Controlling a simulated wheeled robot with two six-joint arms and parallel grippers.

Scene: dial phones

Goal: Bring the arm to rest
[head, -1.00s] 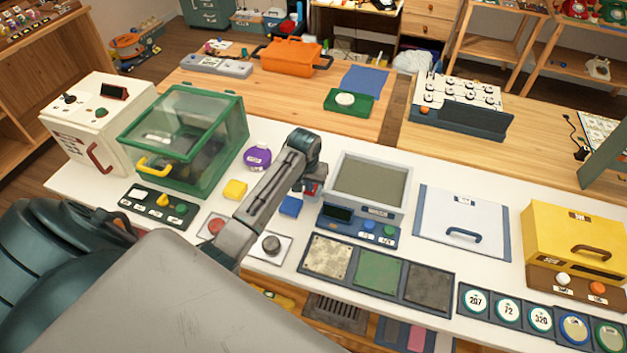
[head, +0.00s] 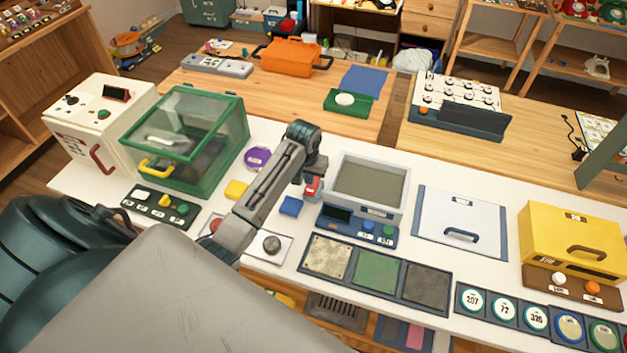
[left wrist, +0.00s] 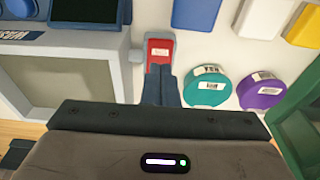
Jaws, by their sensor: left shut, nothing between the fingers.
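My left arm reaches across the white table in the head view, with the left gripper (left wrist: 161,82) at its end. In the left wrist view its dark fingers are shut together and empty. The fingertips lie over the lower edge of a red switch block (left wrist: 160,51), which also shows in the head view (head: 312,187). I cannot tell whether they touch it. The switch block is beside the grey device with a flat screen (head: 370,180). My right gripper is not in view.
A blue block (head: 291,206), a yellow block (head: 236,189) and a purple round piece (head: 257,158) lie near the arm. A green-framed clear box (head: 190,140) stands to the left. A white panel with a handle (head: 462,215) and a yellow box (head: 570,235) are to the right.

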